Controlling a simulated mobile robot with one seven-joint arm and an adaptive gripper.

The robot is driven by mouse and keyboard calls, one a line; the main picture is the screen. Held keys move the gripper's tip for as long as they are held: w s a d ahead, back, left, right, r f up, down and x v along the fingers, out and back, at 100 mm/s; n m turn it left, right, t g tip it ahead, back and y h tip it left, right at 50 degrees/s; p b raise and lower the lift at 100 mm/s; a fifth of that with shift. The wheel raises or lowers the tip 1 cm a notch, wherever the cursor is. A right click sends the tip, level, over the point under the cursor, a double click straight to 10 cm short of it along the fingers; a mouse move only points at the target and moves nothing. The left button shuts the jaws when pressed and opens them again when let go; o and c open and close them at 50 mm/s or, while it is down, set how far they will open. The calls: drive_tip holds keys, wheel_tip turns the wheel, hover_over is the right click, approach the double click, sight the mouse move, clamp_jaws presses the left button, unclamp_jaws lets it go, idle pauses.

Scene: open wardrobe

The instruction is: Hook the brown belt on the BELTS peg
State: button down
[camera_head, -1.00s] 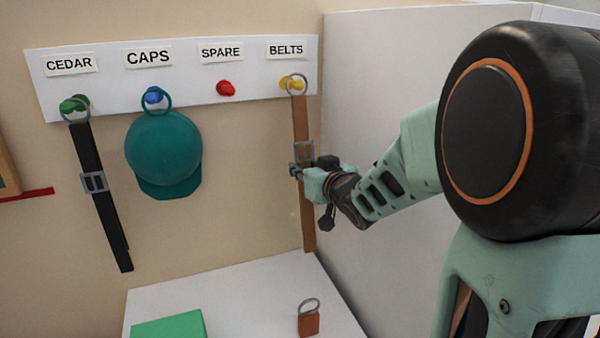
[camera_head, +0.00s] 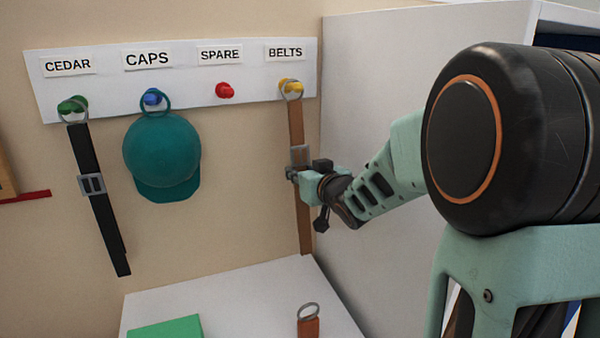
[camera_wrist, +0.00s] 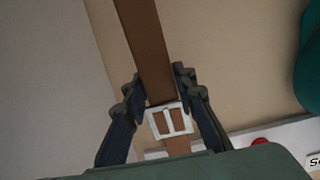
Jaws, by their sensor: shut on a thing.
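The brown belt (camera_head: 297,125) hangs nearly straight below the BELTS label (camera_head: 285,54), with its metal ring (camera_head: 291,90) overlapping the yellow peg (camera_head: 285,85). I cannot tell for certain whether the ring is around the peg or just in front of it. My gripper (camera_head: 293,175) is shut on the belt just below its grey buckle. In the wrist view, my gripper's fingers (camera_wrist: 158,85) stand on either side of the belt (camera_wrist: 148,40), near the buckle (camera_wrist: 170,121). The ring and yellow peg do not show there.
A black belt (camera_head: 97,205) hangs at the green peg (camera_head: 72,105) and a teal cap (camera_head: 162,155) at the blue peg. The red SPARE peg (camera_head: 224,90) is empty. Below, a white surface (camera_head: 245,295) bears a green box (camera_head: 170,328) and a brown ringed tag (camera_head: 308,327). A pale panel (camera_head: 375,100) stands right.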

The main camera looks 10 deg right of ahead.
drive_tip(key=c, duration=1.5)
unclamp_jaws()
